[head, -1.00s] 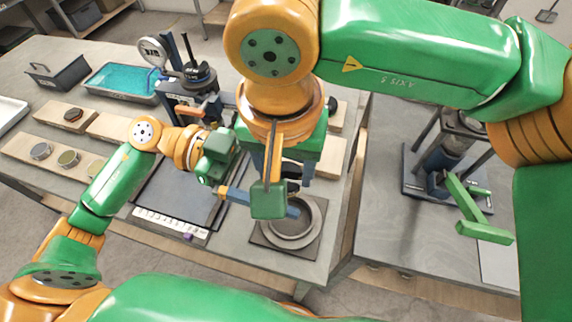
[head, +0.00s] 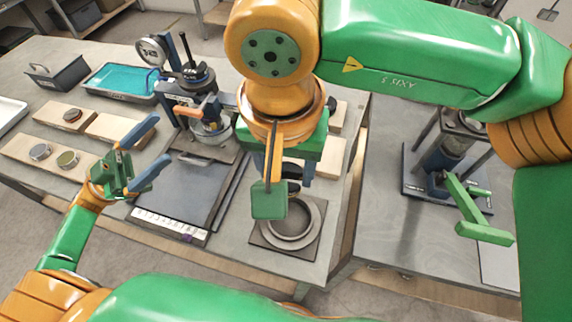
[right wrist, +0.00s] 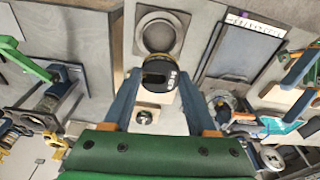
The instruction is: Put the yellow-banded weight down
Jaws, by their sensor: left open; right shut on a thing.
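The yellow-banded weight (right wrist: 160,75) is a black, slotted disc with white marking and a yellow band at its far edge in the right wrist view. My right gripper (right wrist: 158,80) is shut on it, one blue finger on each side. In the head view the weight (head: 293,188) is mostly hidden behind my right gripper (head: 288,180). A grey round dish on a square plate (head: 290,236) lies just in front of it; in the right wrist view the dish (right wrist: 158,30) shows beyond the weight. My left gripper (head: 158,147) is open and empty, above the table at left.
A dark flat panel (head: 180,195) with a white scale strip lies left of the dish. Behind it stands a lever device with a gauge (head: 152,50). Wooden blocks with small discs (head: 50,155), a teal tray (head: 120,80) and a grey box (head: 57,72) are at left.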

